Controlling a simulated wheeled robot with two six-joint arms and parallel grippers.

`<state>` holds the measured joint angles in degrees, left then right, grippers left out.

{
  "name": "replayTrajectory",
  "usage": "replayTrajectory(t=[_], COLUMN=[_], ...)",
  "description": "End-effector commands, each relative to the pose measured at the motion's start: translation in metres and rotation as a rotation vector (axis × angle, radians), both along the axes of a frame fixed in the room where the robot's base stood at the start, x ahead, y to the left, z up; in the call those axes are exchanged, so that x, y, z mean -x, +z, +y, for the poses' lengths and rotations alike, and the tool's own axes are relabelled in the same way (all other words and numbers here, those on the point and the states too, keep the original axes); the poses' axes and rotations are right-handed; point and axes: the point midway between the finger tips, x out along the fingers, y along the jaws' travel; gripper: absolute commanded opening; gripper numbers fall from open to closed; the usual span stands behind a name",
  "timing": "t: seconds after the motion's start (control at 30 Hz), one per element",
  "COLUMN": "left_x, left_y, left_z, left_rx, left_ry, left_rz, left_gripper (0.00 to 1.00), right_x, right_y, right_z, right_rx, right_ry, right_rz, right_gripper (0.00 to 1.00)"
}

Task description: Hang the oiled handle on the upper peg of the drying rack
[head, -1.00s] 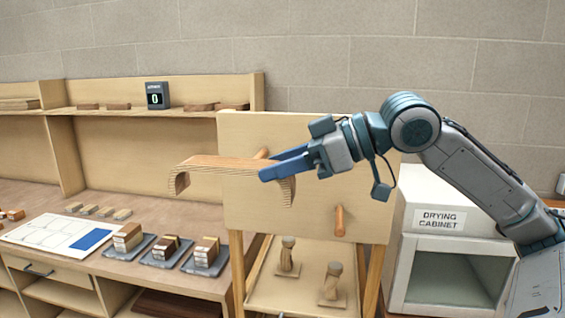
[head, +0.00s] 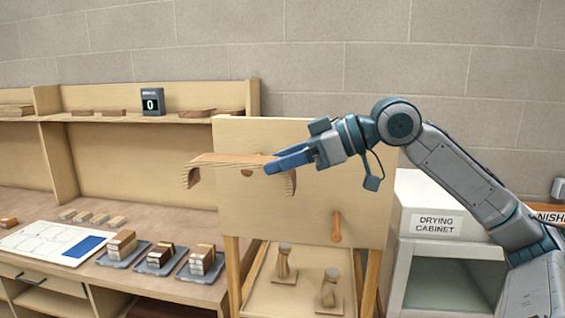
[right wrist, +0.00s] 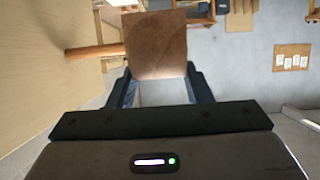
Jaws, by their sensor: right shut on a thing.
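The handle is an arched, striped wooden piece (head: 222,160), held in front of the rack's upright board with its ends pointing down. My right gripper (head: 272,167) is shut on its right end. The drying rack (head: 300,150) has an upper peg (head: 246,173), whose round tip shows just below the handle's top bar, between its two ends. In the right wrist view a peg (right wrist: 95,52) runs from the board and passes behind the handle's near end (right wrist: 156,45). Whether handle and peg touch cannot be told. My left gripper is out of view.
A lower peg (head: 337,226) is bare. Two wooden pieces (head: 283,265) stand on the rack's lower shelf. The drying cabinet (head: 440,223) is at the right. A bench (head: 150,205) at the left holds small trays with blocks and a white sheet (head: 55,241).

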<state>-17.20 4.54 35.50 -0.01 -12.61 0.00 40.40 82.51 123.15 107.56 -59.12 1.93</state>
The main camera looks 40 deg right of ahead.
Motion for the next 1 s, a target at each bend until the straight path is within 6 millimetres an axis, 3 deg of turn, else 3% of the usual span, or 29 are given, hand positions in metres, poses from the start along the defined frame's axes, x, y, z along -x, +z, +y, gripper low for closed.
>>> replayTrajectory(t=[1.0], left_x=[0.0], left_y=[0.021], left_z=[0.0], left_rx=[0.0], left_ry=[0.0], left_rz=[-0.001], left_gripper=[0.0], right_x=[-0.047], right_y=[0.002], right_z=[-0.055], right_rx=[-0.001], right_ry=[-0.001], right_rz=[0.001], right_gripper=[0.26])
